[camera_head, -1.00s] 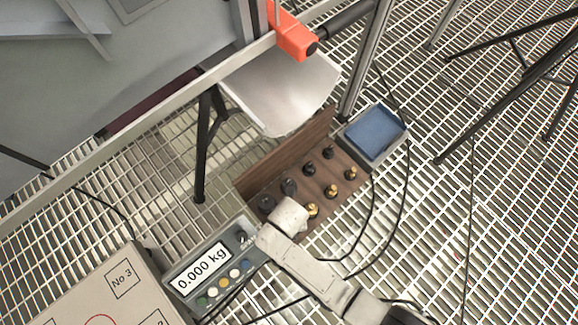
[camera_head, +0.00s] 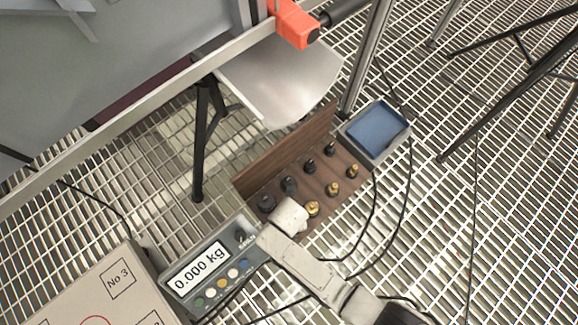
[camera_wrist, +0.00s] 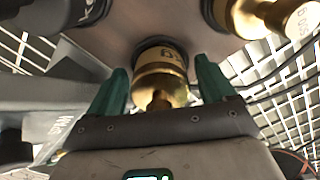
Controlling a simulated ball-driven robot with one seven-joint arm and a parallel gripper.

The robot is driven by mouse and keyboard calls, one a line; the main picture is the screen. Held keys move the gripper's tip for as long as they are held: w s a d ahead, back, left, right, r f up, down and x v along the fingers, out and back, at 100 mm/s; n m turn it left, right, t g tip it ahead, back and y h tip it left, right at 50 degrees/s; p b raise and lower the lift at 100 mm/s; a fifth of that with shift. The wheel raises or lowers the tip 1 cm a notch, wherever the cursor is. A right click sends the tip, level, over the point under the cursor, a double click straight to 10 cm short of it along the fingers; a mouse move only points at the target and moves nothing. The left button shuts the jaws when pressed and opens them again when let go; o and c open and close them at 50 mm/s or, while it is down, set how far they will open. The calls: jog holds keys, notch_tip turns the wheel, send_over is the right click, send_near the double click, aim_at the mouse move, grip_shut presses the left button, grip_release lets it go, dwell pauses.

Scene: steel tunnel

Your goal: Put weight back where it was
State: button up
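A brass weight (camera_wrist: 160,82) with a partly readable label stands upright in the wooden weight block (camera_head: 325,140), its base in a dark round recess. In the wrist view the two green fingers of my gripper (camera_wrist: 160,85) stand on either side of it, apart, with narrow gaps showing. In the head view my gripper (camera_head: 289,216) is over the front-left end of the block and hides this weight. Other brass weights (camera_head: 333,188) stand in the front row and dark weights (camera_head: 290,185) in the back row.
A scale display (camera_head: 205,272) reading 0.000 kg is left of the block. A metal pan (camera_head: 285,80) and black stand leg (camera_head: 201,140) are behind.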

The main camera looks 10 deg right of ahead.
notch_tip(320, 180, up, 12)
jog(key=p, duration=0.7)
jog(key=shift+r, duration=0.15)
jog(key=s+d+r+n, duration=0.3)
jog(key=d+r+n, duration=0.7)
jog(key=n, duration=0.7)
jog(key=s+d+r+n+t, duration=0.1)
jog(key=s+d+r+n, duration=0.3)
jog(key=d+r+n, duration=0.6)
jog(key=d+n, duration=0.5)
jog(key=n, duration=0.3)
jog(key=shift+s+d+r+n, duration=0.15)
jog(key=shift+s+r+n, duration=0.15)
jog(key=shift+r, duration=0.05)
